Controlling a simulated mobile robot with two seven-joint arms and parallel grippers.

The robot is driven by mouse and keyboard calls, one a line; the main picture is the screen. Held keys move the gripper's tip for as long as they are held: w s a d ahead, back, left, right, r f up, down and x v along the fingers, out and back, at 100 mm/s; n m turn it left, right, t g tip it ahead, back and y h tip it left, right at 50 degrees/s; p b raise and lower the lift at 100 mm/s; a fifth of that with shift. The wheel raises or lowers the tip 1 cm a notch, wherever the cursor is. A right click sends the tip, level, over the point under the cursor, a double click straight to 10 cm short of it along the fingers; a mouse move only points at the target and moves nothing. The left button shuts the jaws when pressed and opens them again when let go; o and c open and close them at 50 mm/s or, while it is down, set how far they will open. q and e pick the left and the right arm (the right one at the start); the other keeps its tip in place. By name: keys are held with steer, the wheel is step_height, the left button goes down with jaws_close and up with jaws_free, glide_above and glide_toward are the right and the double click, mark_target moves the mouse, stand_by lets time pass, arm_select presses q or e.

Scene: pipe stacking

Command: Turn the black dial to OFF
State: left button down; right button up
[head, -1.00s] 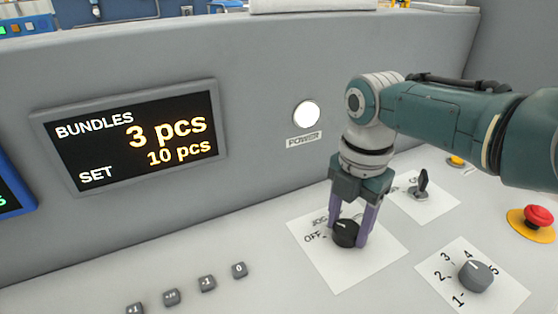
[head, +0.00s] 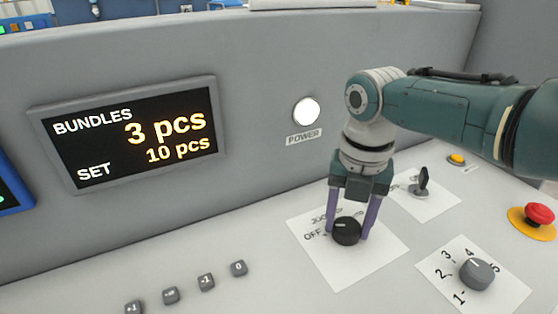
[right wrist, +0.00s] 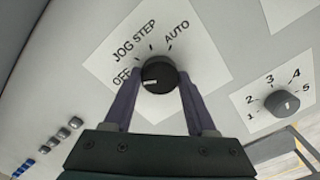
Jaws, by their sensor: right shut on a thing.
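The black dial (head: 346,232) sits on a white label plate on the sloped console. In the right wrist view the same dial (right wrist: 160,70) has its white mark pointing left, close to the OFF label (right wrist: 122,76). JOG, STEP and AUTO are printed around its far side. My right gripper (head: 349,236) comes down from above with one purple finger on each side of the dial, shut on it. The fingers also flank the dial in the right wrist view. My left gripper is not in view.
A grey numbered knob (head: 477,274) and a red emergency button (head: 538,215) are on the right. A black switch (head: 421,182) stands behind the dial. Small grey buttons (head: 206,282) line the front left. The lit POWER lamp (head: 306,111) and display (head: 132,137) are on the upright panel.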

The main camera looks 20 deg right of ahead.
mark_target(348, 226)
stand_by(0.3)
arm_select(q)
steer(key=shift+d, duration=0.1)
arm_select(e)
steer(key=o, duration=1.4)
arm_select(q)
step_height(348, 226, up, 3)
steer(key=p, duration=0.3)
arm_select(e)
step_height(348, 226, up, 10)
